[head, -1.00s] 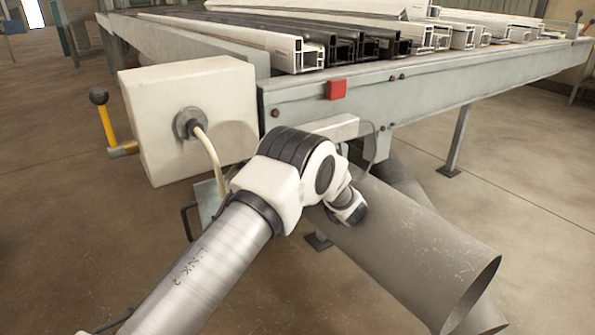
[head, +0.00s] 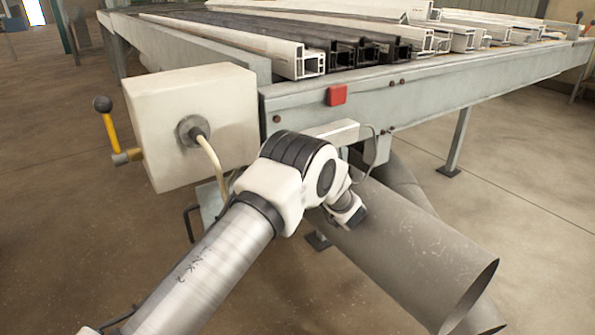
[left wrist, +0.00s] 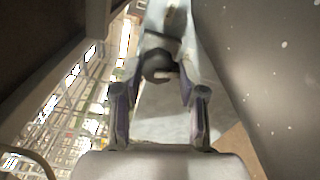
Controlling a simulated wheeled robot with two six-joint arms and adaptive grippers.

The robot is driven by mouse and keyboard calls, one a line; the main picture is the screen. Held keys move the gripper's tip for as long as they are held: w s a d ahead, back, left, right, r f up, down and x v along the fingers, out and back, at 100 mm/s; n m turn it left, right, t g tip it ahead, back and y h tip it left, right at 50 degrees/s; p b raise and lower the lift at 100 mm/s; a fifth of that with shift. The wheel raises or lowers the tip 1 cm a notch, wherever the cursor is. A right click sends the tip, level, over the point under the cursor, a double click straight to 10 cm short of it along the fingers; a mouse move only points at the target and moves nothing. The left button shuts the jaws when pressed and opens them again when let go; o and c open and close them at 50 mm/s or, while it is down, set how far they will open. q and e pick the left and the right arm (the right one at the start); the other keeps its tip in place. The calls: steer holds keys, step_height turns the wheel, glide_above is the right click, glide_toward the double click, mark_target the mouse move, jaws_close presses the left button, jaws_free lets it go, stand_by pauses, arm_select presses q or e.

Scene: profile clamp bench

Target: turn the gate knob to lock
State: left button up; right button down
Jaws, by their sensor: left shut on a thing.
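The gate knob (left wrist: 158,64) is a dark rounded knob in the left wrist view, on a pale metal part. My left gripper (left wrist: 160,86) is shut on it, with one finger on each side. Part of the knob is hidden by the fingers. In the head view my left arm comes in from the lower left and reaches toward the bench's underside. My right gripper is in neither current view.
The bench (head: 440,95) carries several white and black profiles. A cream box (head: 168,150) with a yellow lever (head: 109,130) is at its left. A red block (head: 337,95) sits on the bench's front. A large grey pipe (head: 420,245) lies close to the arm's right.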

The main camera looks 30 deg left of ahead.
arm_select(q)
steer(key=shift+r+m, duration=0.1)
steer(key=shift+m, duration=0.6)
steer(key=o, duration=1.1)
steer(key=shift+o, duration=0.2)
steer(key=v, duration=1.2)
